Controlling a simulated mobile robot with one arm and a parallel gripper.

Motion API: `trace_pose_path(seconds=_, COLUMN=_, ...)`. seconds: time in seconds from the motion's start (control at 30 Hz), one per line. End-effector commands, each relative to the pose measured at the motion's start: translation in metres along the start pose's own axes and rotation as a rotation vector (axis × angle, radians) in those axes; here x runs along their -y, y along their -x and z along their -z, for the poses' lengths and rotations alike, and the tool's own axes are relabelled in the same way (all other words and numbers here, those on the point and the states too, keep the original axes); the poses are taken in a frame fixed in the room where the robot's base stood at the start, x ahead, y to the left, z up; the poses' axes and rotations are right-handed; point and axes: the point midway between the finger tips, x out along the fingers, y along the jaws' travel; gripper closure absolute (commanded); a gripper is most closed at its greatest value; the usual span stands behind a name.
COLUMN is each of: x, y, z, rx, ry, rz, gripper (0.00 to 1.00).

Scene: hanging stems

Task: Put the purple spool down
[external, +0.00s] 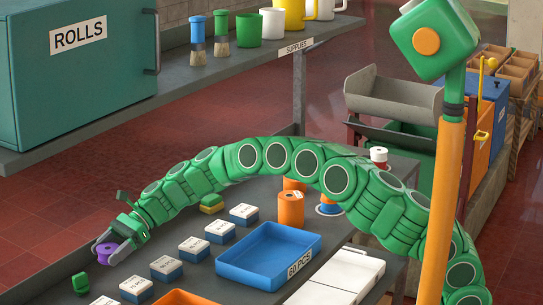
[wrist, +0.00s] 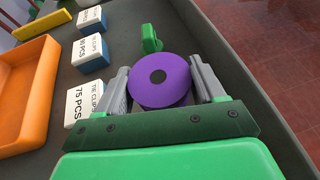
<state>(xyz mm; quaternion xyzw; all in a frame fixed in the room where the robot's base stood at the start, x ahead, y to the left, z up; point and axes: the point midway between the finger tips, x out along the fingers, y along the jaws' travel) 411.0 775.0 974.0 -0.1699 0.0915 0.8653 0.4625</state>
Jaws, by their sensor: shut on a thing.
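The purple spool (external: 105,252) is at the left end of the grey table in the external view. My gripper (external: 112,249) is shut on it, with one finger on each side. In the wrist view the spool (wrist: 173,72) sits between the two grey fingers of my gripper (wrist: 161,82), its round face with a dark centre hole towards the camera. I cannot tell whether its underside touches the table.
A small green piece (external: 81,283) lies just beyond the spool. A row of white-and-blue boxes (external: 193,248) runs beside it, with a blue tray (external: 228,272) and an orange tray (wrist: 22,100). Orange spools (external: 290,208) stand farther back. A raised table edge (wrist: 240,60) bounds one side.

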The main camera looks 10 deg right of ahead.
Motion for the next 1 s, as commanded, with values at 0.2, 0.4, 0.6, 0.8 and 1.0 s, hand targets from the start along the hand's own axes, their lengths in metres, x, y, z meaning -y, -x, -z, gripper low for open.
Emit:
trace_pose_path(seconds=0.2, x=0.004, y=-0.010, z=0.015, rx=-0.003, ry=0.001, rz=-0.002, gripper=0.63)
trace_pose_path(seconds=0.4, x=0.004, y=-0.015, z=0.030, rx=-0.002, ry=0.001, rz=0.002, gripper=0.63)
trace_pose_path(seconds=0.6, x=0.004, y=-0.015, z=0.033, rx=-0.002, ry=0.001, rz=0.002, gripper=0.63)
trace_pose_path(seconds=0.8, x=0.004, y=-0.015, z=0.034, rx=-0.002, ry=0.000, rz=0.001, gripper=0.63)
trace_pose_path(seconds=1.0, x=0.004, y=-0.018, z=0.038, rx=-0.002, ry=0.002, rz=0.000, gripper=0.63)
